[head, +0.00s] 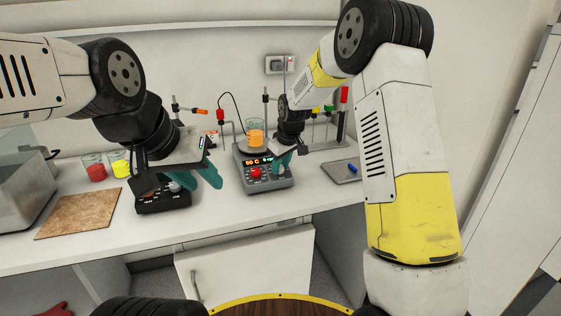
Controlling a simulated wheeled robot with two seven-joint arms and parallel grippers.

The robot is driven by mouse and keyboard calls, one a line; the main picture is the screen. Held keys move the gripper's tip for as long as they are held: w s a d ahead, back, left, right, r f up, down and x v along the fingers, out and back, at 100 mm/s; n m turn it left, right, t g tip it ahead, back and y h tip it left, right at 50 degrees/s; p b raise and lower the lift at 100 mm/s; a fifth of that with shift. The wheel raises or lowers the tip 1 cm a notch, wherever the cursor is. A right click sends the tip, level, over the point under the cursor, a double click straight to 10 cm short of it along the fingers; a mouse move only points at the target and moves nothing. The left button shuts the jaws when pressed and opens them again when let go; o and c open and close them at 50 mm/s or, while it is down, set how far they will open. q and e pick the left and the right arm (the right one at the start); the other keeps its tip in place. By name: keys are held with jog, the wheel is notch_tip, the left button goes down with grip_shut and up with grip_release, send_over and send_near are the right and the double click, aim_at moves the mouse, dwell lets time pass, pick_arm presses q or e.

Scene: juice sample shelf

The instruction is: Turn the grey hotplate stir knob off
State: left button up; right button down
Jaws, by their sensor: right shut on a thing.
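The grey hotplate (266,185) stands on the bench near the middle of the head view, with a beaker of orange liquid (256,133) on its plate. Its lit display (257,161) reads 50 C on the left; the rpm figure is too small to read surely. A red knob (256,173) sits at the front left. The stir knob (281,170) is at the front right, partly hidden by my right gripper (283,162), which is shut on it from above. My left gripper (195,178) appears open and empty, with teal fingers apart, above a black device.
The black device (163,201) stands left of the hotplate. Beakers of red (96,171) and yellow liquid (121,168), a brown board (80,214) and a grey bin (22,198) are farther left. A grey tray (341,174) holds a blue item (352,169) at right. Clamp stands rise behind.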

jog(key=shift+n, duration=0.9)
jog(key=c, duration=1.1)
grip_release()
jog(key=shift+o, duration=0.2)
jog(key=v, duration=0.8)
